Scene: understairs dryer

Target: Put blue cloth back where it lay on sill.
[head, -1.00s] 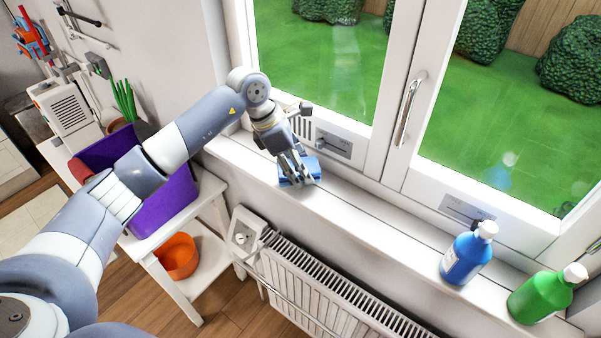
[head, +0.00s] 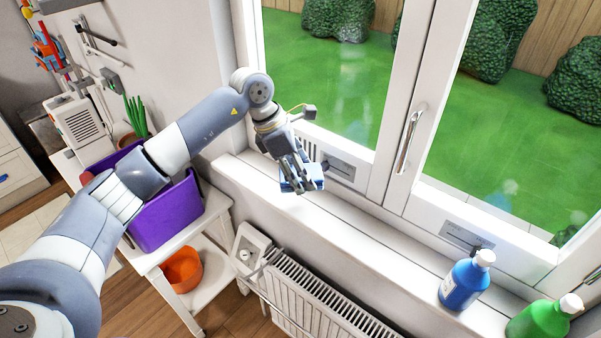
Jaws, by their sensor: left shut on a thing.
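My right gripper is not in view.
A blue bottle (head: 467,280) and a green bottle (head: 543,318) stand on the sill at the right. The sill between the cloth and the bottles is clear. A radiator (head: 322,298) is below. A purple bin (head: 168,216) stands on a white shelf unit at left.

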